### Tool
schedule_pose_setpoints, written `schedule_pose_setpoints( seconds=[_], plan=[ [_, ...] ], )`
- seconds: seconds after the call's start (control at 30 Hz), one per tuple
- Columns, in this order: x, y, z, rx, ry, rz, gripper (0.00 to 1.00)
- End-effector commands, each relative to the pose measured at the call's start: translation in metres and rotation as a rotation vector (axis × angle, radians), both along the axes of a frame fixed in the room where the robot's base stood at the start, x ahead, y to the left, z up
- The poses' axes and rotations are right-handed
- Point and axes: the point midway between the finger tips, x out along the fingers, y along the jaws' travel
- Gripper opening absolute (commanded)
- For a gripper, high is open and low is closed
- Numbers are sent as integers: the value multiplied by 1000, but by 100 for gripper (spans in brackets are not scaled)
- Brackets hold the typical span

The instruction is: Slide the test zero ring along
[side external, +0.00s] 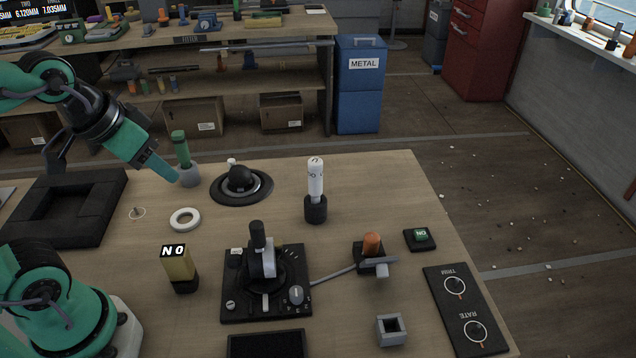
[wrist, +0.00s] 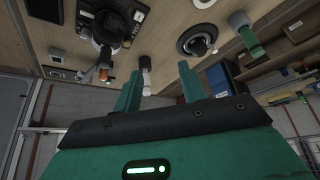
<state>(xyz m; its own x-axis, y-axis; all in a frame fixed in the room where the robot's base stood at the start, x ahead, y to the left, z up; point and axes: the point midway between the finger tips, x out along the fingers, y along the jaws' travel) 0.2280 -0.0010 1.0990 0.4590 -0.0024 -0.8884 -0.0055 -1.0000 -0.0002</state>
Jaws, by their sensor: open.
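A white ring (side external: 185,220) lies flat on the wooden table (side external: 330,190), left of centre in the side view. It looks like the test zero ring, but no label shows on it. My gripper (side external: 173,176) is above the table, up and slightly left of the ring in the picture and apart from it. In the wrist view my gripper (wrist: 157,76) has its two green fingers spread with nothing between them.
A green-topped peg (side external: 181,150) in a grey holder stands close by my gripper. A round black dome (side external: 240,180) is right of it. A black square frame (side external: 110,205) lies left. A yellow NO block (side external: 179,268) and lever panel (side external: 265,300) stand nearer. Bare table surrounds the ring.

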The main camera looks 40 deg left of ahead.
Motion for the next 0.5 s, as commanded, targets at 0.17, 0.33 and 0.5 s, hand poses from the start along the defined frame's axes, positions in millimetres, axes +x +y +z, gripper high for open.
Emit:
schedule_pose_setpoints(
  seconds=[0.17,0.33,0.5],
  plan=[
    [12,-4,0,1,56,-20,41],
    [30,-12,0,5,134,-48,41],
    [51,-21,-5,11,223,-80,41]
  ],
)
